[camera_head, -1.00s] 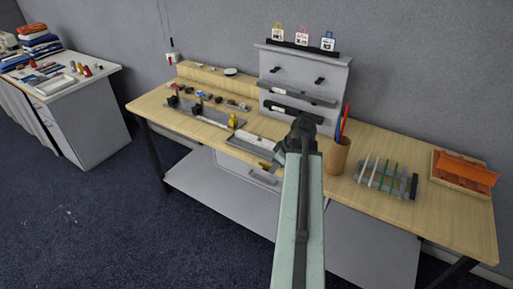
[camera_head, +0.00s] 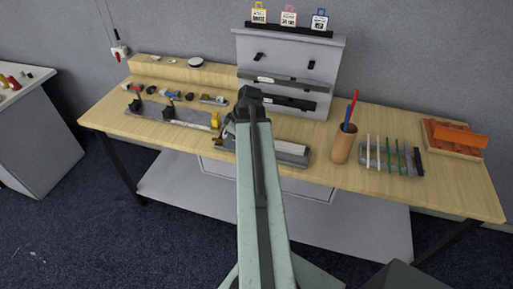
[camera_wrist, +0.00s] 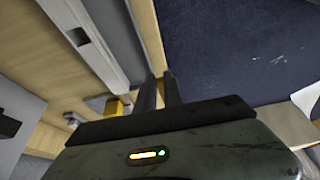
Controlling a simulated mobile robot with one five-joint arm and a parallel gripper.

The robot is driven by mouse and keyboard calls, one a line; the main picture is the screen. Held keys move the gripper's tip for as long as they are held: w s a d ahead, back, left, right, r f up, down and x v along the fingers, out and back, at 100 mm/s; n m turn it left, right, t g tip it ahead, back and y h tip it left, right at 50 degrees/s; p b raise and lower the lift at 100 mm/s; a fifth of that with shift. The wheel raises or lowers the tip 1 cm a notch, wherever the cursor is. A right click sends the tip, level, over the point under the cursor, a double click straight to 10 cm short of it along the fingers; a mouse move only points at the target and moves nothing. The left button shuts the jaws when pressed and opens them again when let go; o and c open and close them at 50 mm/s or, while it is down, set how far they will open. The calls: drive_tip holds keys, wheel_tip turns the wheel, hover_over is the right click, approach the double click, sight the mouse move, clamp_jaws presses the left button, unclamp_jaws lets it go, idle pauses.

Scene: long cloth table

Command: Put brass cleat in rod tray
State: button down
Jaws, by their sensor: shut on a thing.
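My gripper (camera_head: 228,131) is at the end of my arm, over the front edge of the table, and mostly hidden behind the arm in the head view. It is shut on the brass cleat (camera_head: 218,141), a small gold-brown piece at its tip. In the wrist view, the dark fingers (camera_wrist: 159,92) are close together; the cleat is not clear there. A grey tray with a pale rod (camera_head: 290,148) lies just right of my arm, partly hidden by it. A grey rack (camera_head: 405,169) with several white and green rods stands farther right. I cannot tell which is the rod tray.
A yellow piece (camera_head: 215,120) stands close beside my gripper, at the end of a long grey fixture (camera_head: 150,111). A cork-coloured cup (camera_head: 343,149) with pens and an orange bin (camera_head: 460,138) stand to the right.

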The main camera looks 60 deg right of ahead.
drive_tip(key=shift+w, duration=0.15)
drive_tip(key=s+d, duration=0.2)
drive_tip(key=s, duration=0.2)
drive_tip(key=s+d+f+b, duration=0.1)
drive_tip(key=s+d, duration=0.2)
drive_tip(key=s, duration=0.1)
drive_tip(key=s+d, duration=0.3)
drive_tip(key=s, duration=0.1)
drive_tip(key=shift+s+d+f, duration=0.2)
drive_tip(key=shift+s+f, duration=0.05)
drive_tip(key=shift+s, duration=0.1)
drive_tip(key=f+b, duration=0.2)
drive_tip(key=b, duration=0.1)
drive_tip(key=s+f+b, duration=0.1)
drive_tip(key=f, duration=0.1)
drive_tip(key=shift+d, duration=0.25)
drive_tip(key=shift+r, duration=0.25)
drive_tip(key=shift+f, duration=0.25)
drive_tip(key=c, duration=1.7)
unclamp_jaws()
drive_tip(key=shift+r, duration=0.1)
drive_tip(key=shift+c, duration=0.2)
